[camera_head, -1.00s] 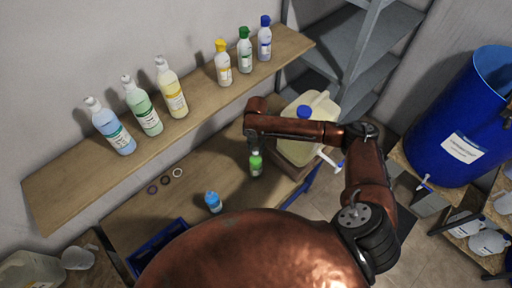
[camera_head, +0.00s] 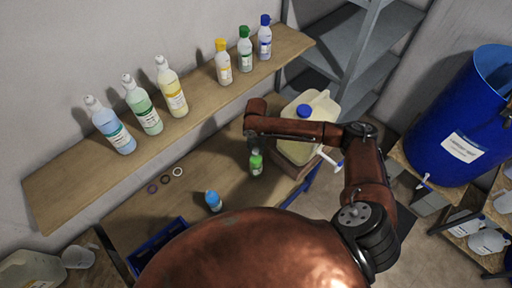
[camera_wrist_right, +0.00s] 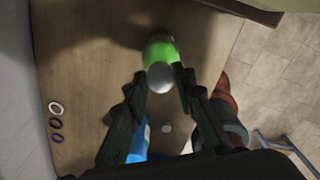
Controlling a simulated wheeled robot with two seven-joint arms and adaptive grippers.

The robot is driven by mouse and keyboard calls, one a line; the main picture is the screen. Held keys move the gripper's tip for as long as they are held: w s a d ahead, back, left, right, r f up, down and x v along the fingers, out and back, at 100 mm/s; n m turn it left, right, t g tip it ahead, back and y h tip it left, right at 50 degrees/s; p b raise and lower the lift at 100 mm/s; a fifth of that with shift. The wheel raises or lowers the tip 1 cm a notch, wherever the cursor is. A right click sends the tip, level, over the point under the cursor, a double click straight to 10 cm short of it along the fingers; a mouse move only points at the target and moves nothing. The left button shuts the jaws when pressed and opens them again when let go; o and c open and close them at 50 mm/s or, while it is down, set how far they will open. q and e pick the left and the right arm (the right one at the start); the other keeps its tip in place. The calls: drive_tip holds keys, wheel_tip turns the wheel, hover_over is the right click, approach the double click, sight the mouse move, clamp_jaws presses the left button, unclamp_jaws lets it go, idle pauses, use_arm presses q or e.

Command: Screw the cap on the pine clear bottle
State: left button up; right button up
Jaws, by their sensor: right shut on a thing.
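The small green bottle (camera_head: 256,164) stands upright on the workbench, just below my right gripper (camera_head: 253,141) in the head view. In the right wrist view, the green bottle (camera_wrist_right: 158,52) shows just beyond the fingertips. My right gripper (camera_wrist_right: 160,82) is shut on a pale, rounded cap (camera_wrist_right: 160,75) over the bottle's top. I cannot tell whether the cap's thread touches the bottle's neck. My left gripper is out of view.
A blue bottle (camera_head: 213,201) stands nearer on the workbench, beside a blue crate (camera_head: 160,250). Several rings, one white (camera_head: 177,172), lie at the left. A large jerrycan (camera_head: 296,150) stands right of the green bottle. A shelf (camera_head: 70,195) with several bottles runs behind.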

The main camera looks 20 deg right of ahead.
drive_tip(key=shift+f+p, duration=0.3)
drive_tip(key=shift+f, duration=0.4)
idle(1.6)
drive_tip(key=shift+s+m+p, duration=0.1)
drive_tip(key=shift+m+p, duration=1.1)
drive_tip(key=shift+p, duration=0.05)
drive_tip(key=shift+m+p, duration=0.5)
drive_tip(key=shift+m, duration=1.1)
drive_tip(key=m, duration=0.4)
drive_tip(key=shift+f+m, duration=0.1)
drive_tip(key=shift+m, duration=0.9)
